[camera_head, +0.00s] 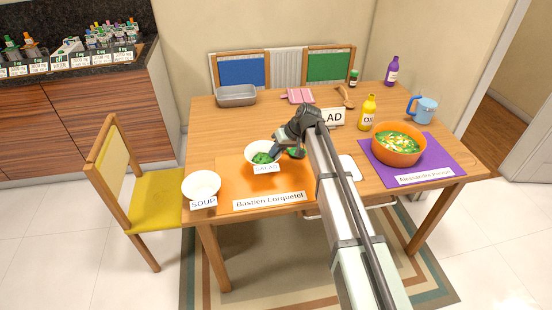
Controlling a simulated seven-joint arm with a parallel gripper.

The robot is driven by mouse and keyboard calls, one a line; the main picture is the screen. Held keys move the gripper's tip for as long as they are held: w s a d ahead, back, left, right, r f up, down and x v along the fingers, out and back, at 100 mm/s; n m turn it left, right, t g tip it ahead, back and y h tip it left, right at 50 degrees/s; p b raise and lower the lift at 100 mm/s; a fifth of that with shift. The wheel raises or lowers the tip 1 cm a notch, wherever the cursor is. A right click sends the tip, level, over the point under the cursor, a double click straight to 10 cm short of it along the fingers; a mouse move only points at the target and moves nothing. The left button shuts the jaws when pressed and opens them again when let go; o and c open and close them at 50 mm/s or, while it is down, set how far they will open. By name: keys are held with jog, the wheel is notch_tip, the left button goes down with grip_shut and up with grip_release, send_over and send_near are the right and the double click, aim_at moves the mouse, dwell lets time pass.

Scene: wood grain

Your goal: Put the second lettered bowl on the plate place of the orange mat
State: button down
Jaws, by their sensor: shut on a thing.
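The orange mat (232,178) lies on the near left of the table, with a name card reading "Bastien Lorquetel" (268,200) on its front edge. A white bowl labelled "SALAD" (252,149) with green food in it is over the mat's back middle; I cannot tell whether it touches the mat. My gripper (279,148) is shut on this bowl's right rim, partly hidden by my arm. A second white bowl, labelled "SOUP" (201,181), stands left of the mat near the table's edge. My arm hides the mat's right part.
An orange pot of soup (398,158) stands on a purple mat (440,160) at right. A yellow oil bottle (367,113), a blue mug (424,110) and a partly hidden sign (333,118) stand behind. A grey pan (236,97) is at back left. The table's left middle is clear.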

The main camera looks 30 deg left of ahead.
jog(key=shift+f, duration=1.65)
jog(key=shift+f, duration=0.1)
jog(key=c, duration=1.2)
grip_release()
jog(key=v, duration=1.2)
jog(key=shift+d, duration=0.1)
